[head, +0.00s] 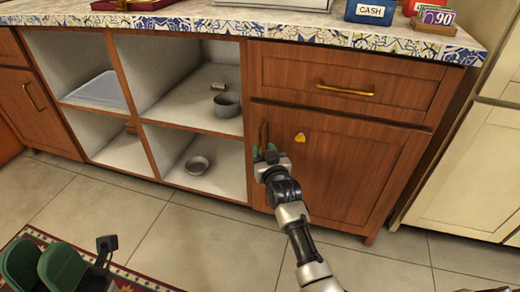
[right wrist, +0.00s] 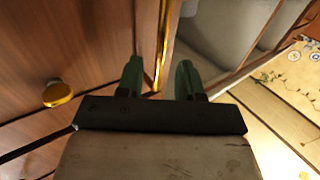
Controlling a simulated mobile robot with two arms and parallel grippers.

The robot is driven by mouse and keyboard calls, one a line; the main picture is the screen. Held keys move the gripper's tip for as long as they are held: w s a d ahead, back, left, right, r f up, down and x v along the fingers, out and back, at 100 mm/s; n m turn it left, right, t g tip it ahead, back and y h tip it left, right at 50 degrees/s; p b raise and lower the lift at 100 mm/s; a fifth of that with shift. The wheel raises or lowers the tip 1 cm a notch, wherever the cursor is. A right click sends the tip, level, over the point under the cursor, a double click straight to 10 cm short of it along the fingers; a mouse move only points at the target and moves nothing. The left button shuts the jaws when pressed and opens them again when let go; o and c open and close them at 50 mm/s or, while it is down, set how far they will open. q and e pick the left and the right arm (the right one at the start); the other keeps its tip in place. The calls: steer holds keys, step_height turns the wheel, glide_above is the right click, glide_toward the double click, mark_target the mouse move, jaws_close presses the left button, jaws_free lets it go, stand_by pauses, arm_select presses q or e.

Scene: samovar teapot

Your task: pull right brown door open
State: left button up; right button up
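The right brown door (head: 345,175) is flush in the cabinet below a drawer and looks shut. Its upright brass handle (head: 262,136) is near the door's left edge. My right gripper (head: 267,152) is at the handle, partly covering its lower end. My left gripper (head: 42,266) is open and empty, low at the left over the floor.
A yellow knob-like piece (head: 300,137) sits on the door; it also shows in the right wrist view (right wrist: 57,94). Left are open shelves with a pot (head: 227,105) and a bowl (head: 197,165). A cream cabinet (head: 470,170) stands right. Tiled floor before the door is clear except for my arm.

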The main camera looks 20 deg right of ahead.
mark_target(260, 145)
steer(key=shift+w+b, duration=0.65)
steer(key=shift+w, duration=1.4)
steer(key=shift+c, duration=0.2)
jaws_close()
